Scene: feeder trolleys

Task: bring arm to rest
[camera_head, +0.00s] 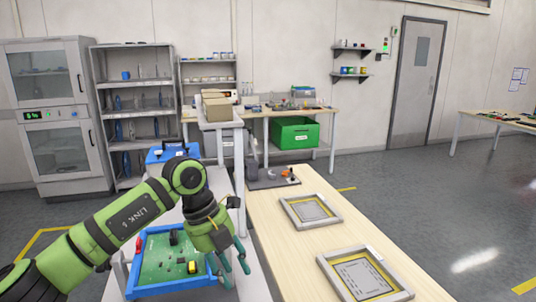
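My green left arm (125,222) comes in from the left and bends down at its wrist. My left gripper (236,278) points downward, with its two teal fingers apart and nothing visible between them. It hangs over the right edge of a blue-rimmed tray (180,287) with a green inside. Whether it touches the tray cannot be told. Several small parts lie in the tray, among them a red one (138,244) and a yellow one (192,267). My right arm and gripper do not show.
A pale wooden table (290,260) stands right of the gripper, bearing two grey frames (310,211) (364,275) and a dark mat (262,182). Behind are a blue box (158,156), a white stand (220,125) and a green crate (295,133). Open floor lies at right.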

